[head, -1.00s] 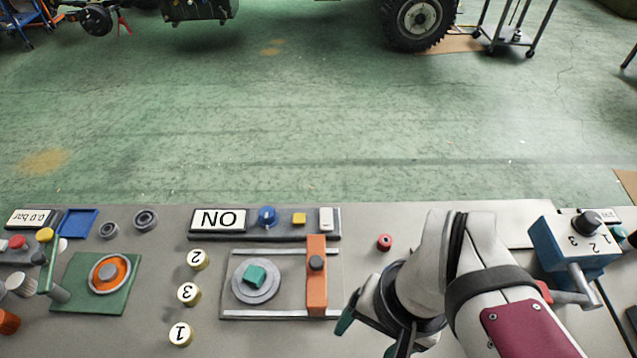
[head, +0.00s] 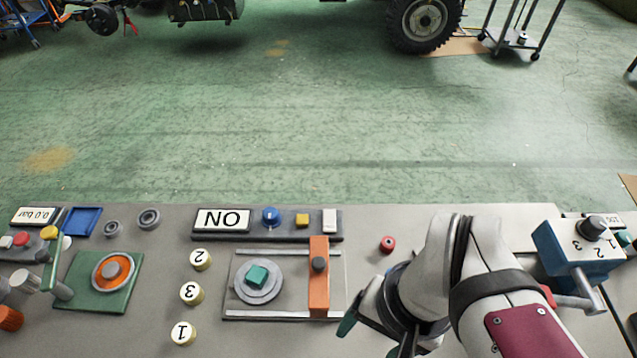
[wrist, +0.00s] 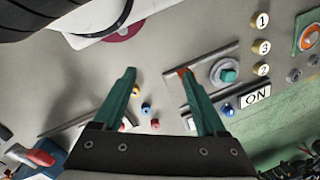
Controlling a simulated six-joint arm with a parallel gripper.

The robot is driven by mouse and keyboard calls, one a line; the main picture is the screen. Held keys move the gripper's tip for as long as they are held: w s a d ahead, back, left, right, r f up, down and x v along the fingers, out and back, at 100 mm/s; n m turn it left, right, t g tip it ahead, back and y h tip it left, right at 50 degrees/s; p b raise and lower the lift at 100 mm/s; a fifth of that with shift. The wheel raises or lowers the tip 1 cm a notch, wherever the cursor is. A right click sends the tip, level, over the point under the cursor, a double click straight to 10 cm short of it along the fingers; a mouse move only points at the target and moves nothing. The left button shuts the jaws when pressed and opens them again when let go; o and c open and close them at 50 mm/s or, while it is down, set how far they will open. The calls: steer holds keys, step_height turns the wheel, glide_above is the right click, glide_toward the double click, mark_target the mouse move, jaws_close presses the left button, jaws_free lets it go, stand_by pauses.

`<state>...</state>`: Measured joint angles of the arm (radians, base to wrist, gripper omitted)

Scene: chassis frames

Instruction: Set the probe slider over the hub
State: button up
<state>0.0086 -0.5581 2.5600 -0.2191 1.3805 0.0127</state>
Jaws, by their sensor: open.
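The probe slider is an orange bar (head: 318,290) with a dark knob, lying across two rails at the right end of its plate. The hub (head: 258,284) is a round grey disc with a teal block on top, left of the slider and uncovered. My gripper (head: 375,337) is to the right of the slider, open and empty. In the wrist view my gripper (wrist: 158,72) shows two teal fingers spread apart. The right finger hides most of the slider there, leaving a bit of orange at its tip. The hub (wrist: 225,72) is clear beyond it.
Numbered round buttons (head: 191,293) stand left of the plate. A panel with an ON sign (head: 222,220), blue knob and yellow button lies behind it. A small red cylinder (head: 388,244) is near my arm. A blue box (head: 575,254) with a lever stands at right.

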steer(key=w+a+r+n, duration=0.1)
steer(key=w+n, duration=0.1)
steer(key=w, duration=0.1)
steer(key=w+a+r+n, duration=0.1)
steer(key=w, duration=0.3)
steer(key=w+a+r+n+h, duration=0.1)
steer(key=w+n, duration=0.1)
steer(key=w, duration=0.2)
steer(key=shift+r+n, duration=0.3)
steer(key=shift+r, duration=0.05)
steer(key=shift+c, duration=0.4)
steer(key=n, duration=0.3)
glide_above(319, 262)
steer(key=shift+h, duration=0.4)
step_height(319, 262, down, 15)
steer(key=shift+f, duration=0.2)
jaws_close()
